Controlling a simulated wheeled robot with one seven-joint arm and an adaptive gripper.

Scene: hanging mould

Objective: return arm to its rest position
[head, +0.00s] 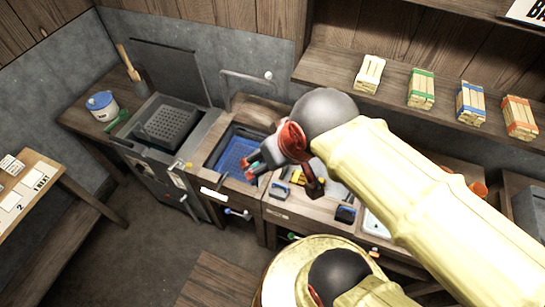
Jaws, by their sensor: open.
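My arm, in a pale yellow sleeve, reaches from the lower right across the head view. My gripper (256,163) is open at its end, in front of the right part of the sink basin with a blue grid (233,151). Nothing shows between the fingers. The arm and gripper hide part of the wooden counter (268,109) and what lies on it. I cannot tell the gripper's exact height above the counter.
A grey open-lidded unit with a dark basket (168,126) stands left of the sink. A blue-lidded white tub (101,106) is farther left. A shelf (395,92) holds several banded bundles. A table with cards (45,163) stands at the left. Floor (150,240) is clear in front.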

